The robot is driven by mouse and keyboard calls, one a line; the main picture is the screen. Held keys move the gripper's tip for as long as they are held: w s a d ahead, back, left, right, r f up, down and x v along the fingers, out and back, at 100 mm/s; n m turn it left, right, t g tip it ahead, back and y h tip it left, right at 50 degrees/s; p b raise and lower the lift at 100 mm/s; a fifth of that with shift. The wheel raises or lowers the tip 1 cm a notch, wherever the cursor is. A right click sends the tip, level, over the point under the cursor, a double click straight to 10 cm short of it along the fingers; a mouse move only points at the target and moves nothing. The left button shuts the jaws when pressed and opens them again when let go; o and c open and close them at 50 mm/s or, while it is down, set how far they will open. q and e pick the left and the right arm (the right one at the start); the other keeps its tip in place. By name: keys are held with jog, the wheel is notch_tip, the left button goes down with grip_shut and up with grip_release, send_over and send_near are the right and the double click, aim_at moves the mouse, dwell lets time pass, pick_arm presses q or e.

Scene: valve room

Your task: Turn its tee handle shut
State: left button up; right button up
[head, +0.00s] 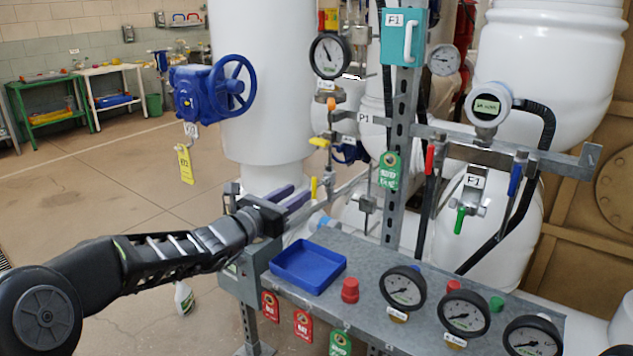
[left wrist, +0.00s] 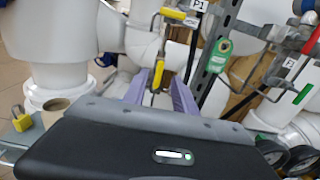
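My left gripper (head: 296,201) reaches in from the left, with its purple fingers spread apart and nothing seen clamped between them. Just beyond its fingertips is a small upright yellow handle (head: 313,187) on a thin metal line. In the left wrist view this yellow handle (left wrist: 158,73) shows between the two purple fingers (left wrist: 160,92), near their tips; I cannot tell if they touch. A second yellow handle (head: 319,142) sits higher on the line under the P1 label (head: 364,118), lying roughly level. My right gripper is not in view.
A slotted metal post (head: 398,140) with a green tag (head: 389,171) stands right of the handles. A panel below bears a blue tray (head: 308,267), a red knob (head: 350,290) and several gauges. Red (head: 429,160), blue (head: 515,178) and green (head: 460,219) levers are at right.

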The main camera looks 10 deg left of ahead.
aim_at(313, 184)
pick_arm(q)
jog(key=shift+p+x, duration=0.4)
jog(key=shift+x, duration=3.55)
jog(key=shift+c, duration=0.5)
grip_shut()
